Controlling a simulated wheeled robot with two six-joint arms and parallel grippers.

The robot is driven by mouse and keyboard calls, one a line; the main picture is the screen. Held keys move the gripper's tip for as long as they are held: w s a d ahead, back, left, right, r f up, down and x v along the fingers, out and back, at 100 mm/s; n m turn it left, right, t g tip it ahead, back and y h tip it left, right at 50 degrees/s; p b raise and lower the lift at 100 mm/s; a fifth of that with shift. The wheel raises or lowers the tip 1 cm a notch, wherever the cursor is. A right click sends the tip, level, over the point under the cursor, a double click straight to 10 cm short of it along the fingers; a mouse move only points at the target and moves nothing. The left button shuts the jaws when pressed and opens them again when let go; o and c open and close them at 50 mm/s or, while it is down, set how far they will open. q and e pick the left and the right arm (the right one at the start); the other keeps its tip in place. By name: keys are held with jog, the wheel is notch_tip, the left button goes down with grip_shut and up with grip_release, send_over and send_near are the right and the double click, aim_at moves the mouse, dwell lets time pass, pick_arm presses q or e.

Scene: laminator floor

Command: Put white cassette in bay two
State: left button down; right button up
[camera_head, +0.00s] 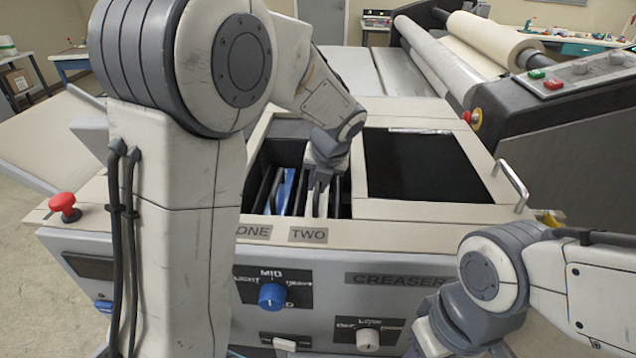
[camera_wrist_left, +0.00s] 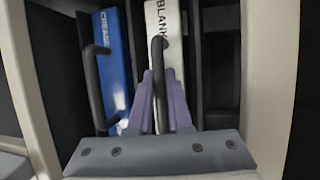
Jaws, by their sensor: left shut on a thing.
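My left gripper (camera_head: 318,190) reaches down into the open cassette well of the machine, above the TWO label (camera_head: 308,235). In the left wrist view its purple fingers (camera_wrist_left: 162,100) are shut on the black handle of the white cassette (camera_wrist_left: 165,45), marked BLANK. The white cassette stands upright in a slot. A blue cassette (camera_wrist_left: 112,65) marked CREASE, with its own black handle, stands to its left; it also shows in the head view (camera_head: 283,190), above the ONE label (camera_head: 253,232). The bottom of the white cassette is hidden. My right gripper is not in view; its arm shows at lower right.
Dark dividers and empty space (camera_wrist_left: 218,65) lie right of the white cassette. A black panel (camera_head: 425,165) covers the machine top to the right. A red button (camera_head: 63,203), blue knob (camera_head: 271,295) and silver handle (camera_head: 513,185) stick out. Rollers (camera_head: 440,60) stand behind.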

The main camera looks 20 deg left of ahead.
pick_arm(q)
jog(key=shift+f, duration=0.15)
jog(key=c, duration=0.8)
grip_release()
jog(key=shift+o, duration=0.2)
